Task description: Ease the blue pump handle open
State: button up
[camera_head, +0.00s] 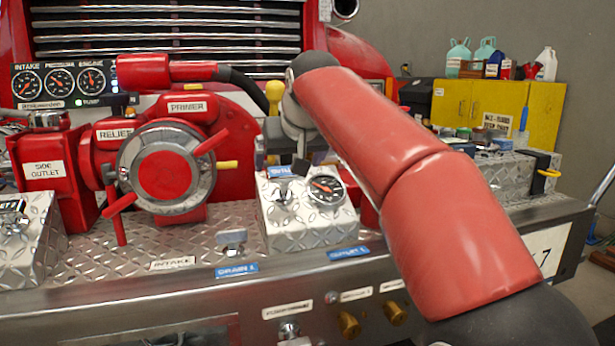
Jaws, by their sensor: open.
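My red arm reaches in from the lower right to the bumper panel. My gripper (287,161) points down just above the back of a diamond-plate gauge box (308,226); its dark fingers are small and partly hidden by my wrist. No plainly blue handle shows. A blue label (279,171) lies on the box top right by the fingers, and a small metal knob (284,191) sits below it. A metal T-shaped pull (233,240) stands above a blue drain label (237,270). Contact between fingers and any handle cannot be told.
A large red-and-grey valve wheel (165,174) with spokes stands left of my gripper. A red nozzle (145,72) with a black hose and a yellow handle (274,92) are close behind. A round gauge (326,189) faces front. A yellow cabinet (497,106) stands back right.

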aim_at(286, 169)
jog(key=x, duration=0.6)
jog(key=shift+w+a, duration=0.1)
jog(key=shift+c, duration=0.3)
jog(key=c, duration=1.3)
jog(key=r, duration=0.1)
jog(key=s+r+p, duration=0.1)
jog(key=r, duration=0.1)
jog(key=s+r+p, duration=0.1)
jog(key=shift+s+d+r, duration=0.2)
jog(key=shift+d, duration=0.2)
jog(key=shift+c, duration=0.2)
jog(key=shift+f, duration=0.1)
jog(key=o, duration=1.2)
jog(key=shift+o, duration=1)
